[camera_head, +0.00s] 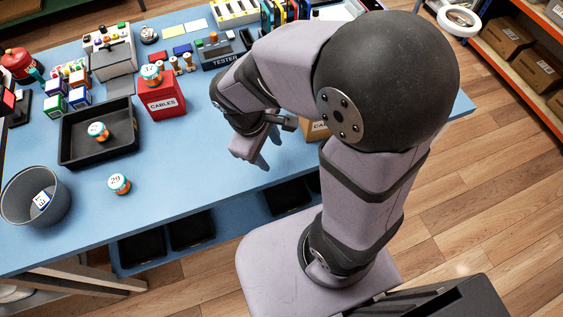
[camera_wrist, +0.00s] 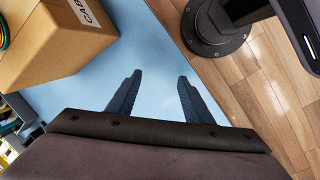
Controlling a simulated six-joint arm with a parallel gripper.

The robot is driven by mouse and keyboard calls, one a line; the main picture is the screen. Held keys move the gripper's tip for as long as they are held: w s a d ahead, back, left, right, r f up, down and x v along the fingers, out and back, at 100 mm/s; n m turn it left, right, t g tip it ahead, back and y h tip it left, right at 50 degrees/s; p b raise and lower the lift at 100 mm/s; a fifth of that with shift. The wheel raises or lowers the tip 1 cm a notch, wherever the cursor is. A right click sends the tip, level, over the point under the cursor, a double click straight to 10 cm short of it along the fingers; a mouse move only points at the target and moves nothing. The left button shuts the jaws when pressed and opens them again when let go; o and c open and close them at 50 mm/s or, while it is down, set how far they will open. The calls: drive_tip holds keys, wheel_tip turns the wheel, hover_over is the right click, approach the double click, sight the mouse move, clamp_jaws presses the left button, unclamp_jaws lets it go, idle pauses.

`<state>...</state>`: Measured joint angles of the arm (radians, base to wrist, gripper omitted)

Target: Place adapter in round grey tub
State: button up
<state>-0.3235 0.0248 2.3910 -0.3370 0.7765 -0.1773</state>
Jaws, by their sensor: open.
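The round grey tub (camera_head: 63,183) stands at the left front of the blue table. A small white-and-blue piece with a number tag (camera_head: 41,200) lies inside it; I cannot tell whether this is the adapter. No other thing in view is clearly the adapter. My gripper (camera_head: 268,160) hangs over the right part of the table, far to the right of the tub. In the wrist view its two fingers (camera_wrist: 159,76) are apart, with only bare blue table and its edge between and beyond them.
A cardboard cables box (camera_wrist: 60,45) is beside my gripper. A red cables box (camera_head: 163,103), a black tray (camera_head: 75,150) and a round jar numbered 29 (camera_head: 119,184) stand on the left half. Testers and stamps crowd the back. The front middle of the table is clear.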

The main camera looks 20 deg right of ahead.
drive_tip(key=s+d+m, duration=0.1)
drive_tip(key=m, duration=0.1)
drive_tip(key=s+m+y, duration=0.1)
drive_tip(key=m, duration=0.1)
drive_tip(key=s+d+m+y, duration=0.1)
drive_tip(key=s+m, duration=0.1)
drive_tip(key=m, duration=0.1)
drive_tip(key=shift+s+d+f+g, duration=0.1)
drive_tip(key=shift+d+f+g, duration=0.15)
drive_tip(key=shift+d+g, duration=0.1)
drive_tip(key=shift+s+d+m+y, duration=0.1)
drive_tip(key=shift+s+m+y, duration=0.25)
drive_tip(key=shift+m, duration=0.45)
wheel_tip(320, 180, up, 8)
drive_tip(key=p, duration=0.7)
drive_tip(key=shift+f+p, duration=0.2)
drive_tip(key=shift+p, duration=0.15)
